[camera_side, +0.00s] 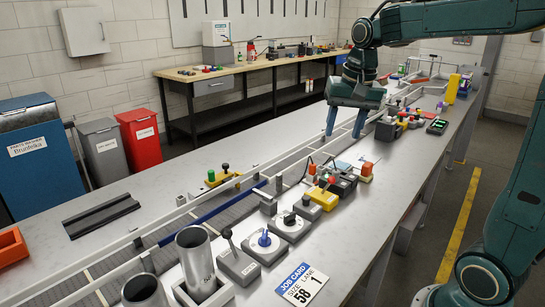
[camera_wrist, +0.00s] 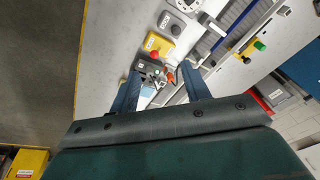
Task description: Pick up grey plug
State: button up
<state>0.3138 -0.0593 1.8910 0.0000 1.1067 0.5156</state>
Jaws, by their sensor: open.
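My gripper (camera_side: 344,133) is open above the far half of the long bench, with its two blue fingers pointing down and nothing between them. In the wrist view my gripper (camera_wrist: 165,78) straddles, in the picture, a small dark-grey cluster (camera_wrist: 150,70) with red and orange parts. I cannot tell from these frames which small part is the grey plug, or whether it is in that cluster.
A conveyor (camera_side: 235,207) with rails runs along the bench. Control boxes, including a yellow one (camera_side: 323,197) and a grey lever box (camera_side: 238,265), stand beside it. Metal cans (camera_side: 195,255) stand at the near end. A job card (camera_side: 302,285) lies on bare bench.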

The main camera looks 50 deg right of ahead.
jog(key=w+d+f+m+g, duration=0.1)
jog(key=w+d+f+m, duration=0.25)
jog(key=d, duration=0.25)
jog(key=w+d+f+m+g, duration=0.1)
jog(key=w+d+f+m, duration=0.25)
jog(key=d, duration=0.35)
send_over(336, 171)
jog(key=shift+y, duration=0.4)
jog(key=shift+w+f, duration=0.1)
jog(key=shift+f, duration=4.15)
jog(key=shift+d+f, duration=0.1)
jog(key=shift+f, duration=2.45)
grip_shut()
